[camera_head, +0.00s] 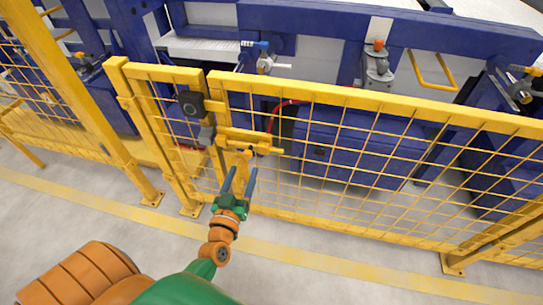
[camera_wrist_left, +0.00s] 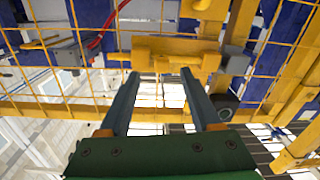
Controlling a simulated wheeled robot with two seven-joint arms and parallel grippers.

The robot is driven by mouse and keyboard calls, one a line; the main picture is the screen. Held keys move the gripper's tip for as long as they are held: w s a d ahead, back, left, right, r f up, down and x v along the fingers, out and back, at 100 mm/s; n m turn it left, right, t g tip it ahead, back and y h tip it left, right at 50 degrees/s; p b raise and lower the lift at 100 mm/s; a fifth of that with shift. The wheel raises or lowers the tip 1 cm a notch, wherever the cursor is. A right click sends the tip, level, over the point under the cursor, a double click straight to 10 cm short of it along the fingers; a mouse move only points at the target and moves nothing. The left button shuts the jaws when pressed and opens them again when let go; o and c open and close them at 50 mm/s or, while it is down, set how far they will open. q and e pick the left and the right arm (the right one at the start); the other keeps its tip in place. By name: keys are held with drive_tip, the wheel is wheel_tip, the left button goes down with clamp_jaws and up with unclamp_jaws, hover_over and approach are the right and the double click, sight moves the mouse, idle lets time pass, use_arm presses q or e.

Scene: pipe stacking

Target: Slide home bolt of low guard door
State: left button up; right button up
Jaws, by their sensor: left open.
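The low guard door (camera_head: 350,131) is a yellow mesh panel standing beside yellow posts. Its yellow bolt assembly (camera_head: 238,135) is on the upper left of the door, with a bar reaching right. In the left wrist view the bolt assembly (camera_wrist_left: 165,50) lies across the top middle, just beyond the fingertips. My left gripper (camera_head: 242,170) is open and empty, its two blue-grey fingers pointing at the bolt from this side of the door. In the left wrist view, the fingers (camera_wrist_left: 160,76) are apart, below the bolt; contact cannot be told. My right gripper is not in view.
Blue machinery (camera_head: 345,145) and a red hose (camera_head: 272,115) are behind the mesh. The floor (camera_head: 330,278) in front is clear, with a yellow stripe.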

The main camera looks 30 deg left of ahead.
sight(247, 157)
use_arm(q)
drive_tip(key=x, duration=0.5)
drive_tip(key=shift+w+a+r+b, duration=0.2)
drive_tip(key=shift+w+r+b, duration=0.05)
drive_tip(key=shift+b, duration=0.15)
clamp_jaws()
idle(0.9)
